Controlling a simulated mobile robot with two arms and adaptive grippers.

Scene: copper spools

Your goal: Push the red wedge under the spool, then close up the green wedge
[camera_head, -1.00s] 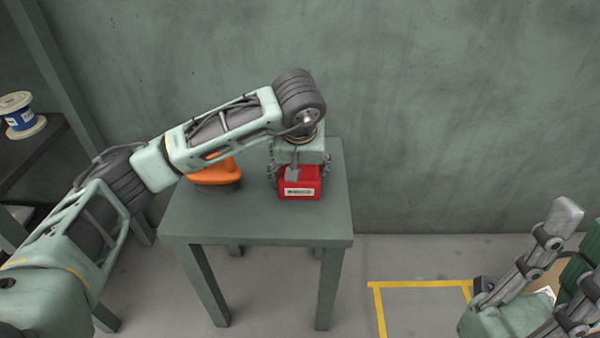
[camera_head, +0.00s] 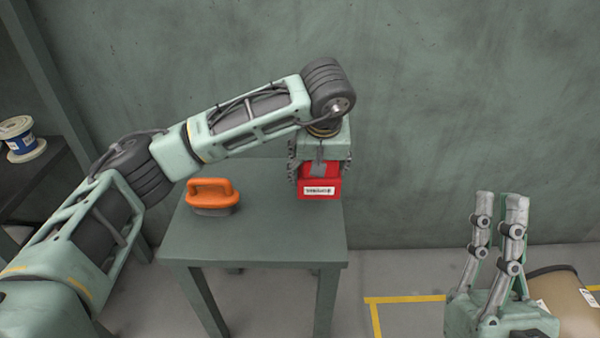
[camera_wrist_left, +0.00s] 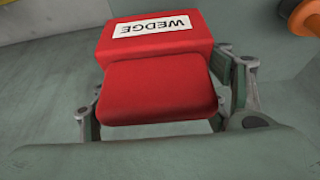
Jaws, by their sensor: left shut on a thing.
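The red wedge (camera_head: 320,185), with a white label, is at the right side of the green table. My left gripper (camera_head: 319,167) points down and is shut on it. In the left wrist view the wedge (camera_wrist_left: 158,88) sits between the two fingers, its WEDGE label facing the camera. It seems raised a little off the table. My right gripper (camera_head: 500,200) is at lower right, fingers up, open and empty. A brown rounded body with white labels (camera_head: 570,305) is partly hidden behind it; I cannot tell if it is the spool. No green wedge shows.
An orange-handled tool (camera_head: 212,194) lies on the green table (camera_head: 255,235), left of the red wedge. A small blue and white spool (camera_head: 20,140) stands on a dark shelf (camera_head: 50,165) at left. Yellow floor tape (camera_head: 400,299) lies right of the table. The wall is close behind.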

